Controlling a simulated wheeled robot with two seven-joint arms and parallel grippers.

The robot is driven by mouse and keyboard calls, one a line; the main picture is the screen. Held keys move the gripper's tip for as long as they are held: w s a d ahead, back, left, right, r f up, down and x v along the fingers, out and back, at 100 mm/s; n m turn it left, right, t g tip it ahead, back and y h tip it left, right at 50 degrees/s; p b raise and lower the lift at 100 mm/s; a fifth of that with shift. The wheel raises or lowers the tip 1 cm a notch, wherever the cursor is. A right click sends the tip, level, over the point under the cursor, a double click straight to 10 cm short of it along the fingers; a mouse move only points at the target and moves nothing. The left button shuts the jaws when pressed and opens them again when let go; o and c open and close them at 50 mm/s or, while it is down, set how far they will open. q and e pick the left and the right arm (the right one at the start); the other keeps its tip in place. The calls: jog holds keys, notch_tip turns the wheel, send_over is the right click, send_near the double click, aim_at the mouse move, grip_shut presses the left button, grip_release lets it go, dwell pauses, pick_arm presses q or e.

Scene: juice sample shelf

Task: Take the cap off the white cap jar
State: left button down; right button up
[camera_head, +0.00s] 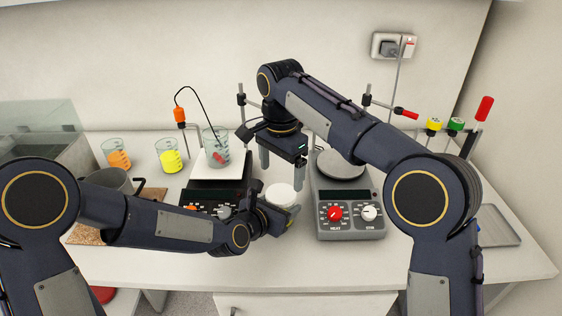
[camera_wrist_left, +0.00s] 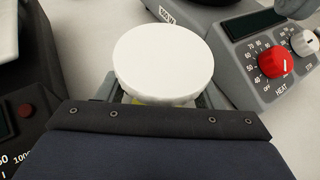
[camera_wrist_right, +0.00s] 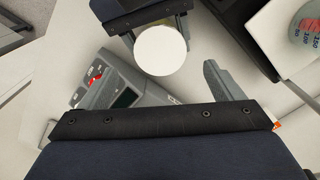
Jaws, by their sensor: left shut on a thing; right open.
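The white cap jar shows mostly as its round white cap (camera_head: 281,193), between the two devices in the head view. The cap fills the middle of the left wrist view (camera_wrist_left: 163,58) and also shows in the right wrist view (camera_wrist_right: 160,49). My left gripper (camera_head: 284,215) is shut on the jar's body just below the cap. Most of the body is hidden; a yellowish strip shows under the cap in the left wrist view. My right gripper (camera_head: 282,170) is open and empty, fingers pointing down, above the cap and apart from it.
A hot plate with red and white knobs (camera_head: 345,213) stands right of the jar. Another device (camera_head: 211,198) with a beaker (camera_head: 215,147) on its white top stands left. Beakers with orange (camera_head: 117,154) and yellow (camera_head: 169,155) contents stand further left. A tray (camera_head: 497,226) lies at the right.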

aim_at(281, 193)
notch_tip(281, 193, down, 6)
jog(key=shift+r, duration=0.1)
jog(key=shift+c, duration=0.2)
jog(key=c, duration=1)
jog(key=n, duration=1)
